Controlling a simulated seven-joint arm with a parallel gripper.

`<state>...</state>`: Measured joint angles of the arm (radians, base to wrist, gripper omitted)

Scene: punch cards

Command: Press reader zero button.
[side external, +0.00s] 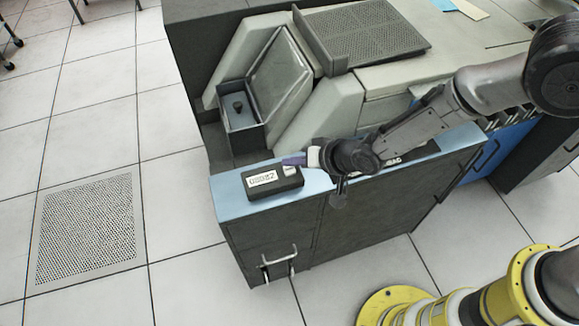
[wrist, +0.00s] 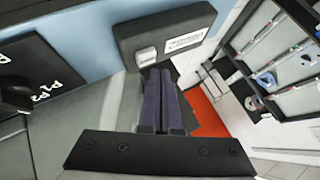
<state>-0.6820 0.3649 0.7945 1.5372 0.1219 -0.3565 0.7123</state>
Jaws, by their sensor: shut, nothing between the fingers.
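A small black box (side external: 272,181) with a white label and a pale button (side external: 290,170) sits on the light blue ledge of the machine. I cannot read the label for certain. The box (wrist: 135,28) also shows in the wrist view, with its pale button (wrist: 146,55) on the near side and the label to its right. My gripper (side external: 286,160) has its purple fingers together and empty. The fingertips (wrist: 158,70) are right by the button, just beyond its edge in the wrist view. I cannot tell whether they touch it.
The light blue ledge (side external: 232,203) is bare to the left of the box. A dark tray with a knob (side external: 238,108) stands behind it. A dark panel with white lettering (wrist: 35,75) is at the left of the wrist view. A card rack (wrist: 285,70) is at the right.

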